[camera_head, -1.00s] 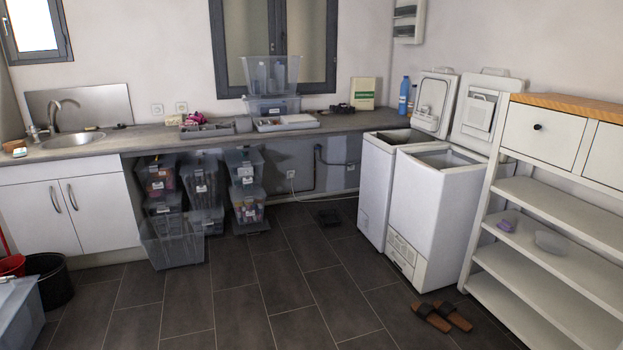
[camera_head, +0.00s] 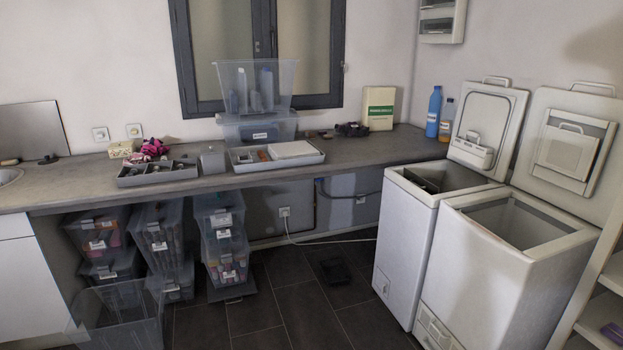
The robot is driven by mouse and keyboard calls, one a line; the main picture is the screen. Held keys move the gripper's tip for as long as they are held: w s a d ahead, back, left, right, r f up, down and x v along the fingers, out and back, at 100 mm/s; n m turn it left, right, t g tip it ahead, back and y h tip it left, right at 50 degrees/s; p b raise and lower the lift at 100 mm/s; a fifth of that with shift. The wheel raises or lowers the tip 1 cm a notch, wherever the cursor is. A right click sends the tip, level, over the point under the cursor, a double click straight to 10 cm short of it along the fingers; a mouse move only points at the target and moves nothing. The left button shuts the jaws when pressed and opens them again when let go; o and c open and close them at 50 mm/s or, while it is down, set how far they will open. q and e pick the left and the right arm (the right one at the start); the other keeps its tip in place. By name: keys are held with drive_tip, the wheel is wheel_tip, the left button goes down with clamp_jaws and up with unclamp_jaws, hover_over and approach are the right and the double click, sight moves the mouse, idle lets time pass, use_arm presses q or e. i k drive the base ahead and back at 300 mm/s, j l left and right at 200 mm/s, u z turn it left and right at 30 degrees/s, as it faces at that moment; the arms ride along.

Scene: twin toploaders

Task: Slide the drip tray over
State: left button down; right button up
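A flat dark square item (camera_head: 337,269) lies on the floor under the counter, left of the white toploaders. It looks like a shallow tray, but I cannot tell for sure that it is the drip tray. Two white toploaders stand side by side at the right, the narrower one (camera_head: 405,245) against the counter end and the wider one (camera_head: 470,275) nearer me. Both lids are up. Neither of my grippers shows in the view.
The grey counter (camera_head: 370,148) holds two shallow compartment trays, (camera_head: 158,174) and (camera_head: 277,155), clear boxes (camera_head: 256,95) and bottles (camera_head: 434,112). Several clear crates (camera_head: 222,240) stand beneath it. A white cable (camera_head: 325,240) runs above the floor item. The tiled floor in front (camera_head: 300,310) is clear.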

sight(336, 271)
drive_tip(key=i+z, duration=0.1)
drive_tip(key=i, duration=0.55)
drive_tip(key=i+j+z, duration=0.1)
drive_tip(key=i, duration=0.6)
drive_tip(key=i+j, duration=0.2)
drive_tip(key=i, duration=0.45)
drive_tip(key=l+z, duration=0.05)
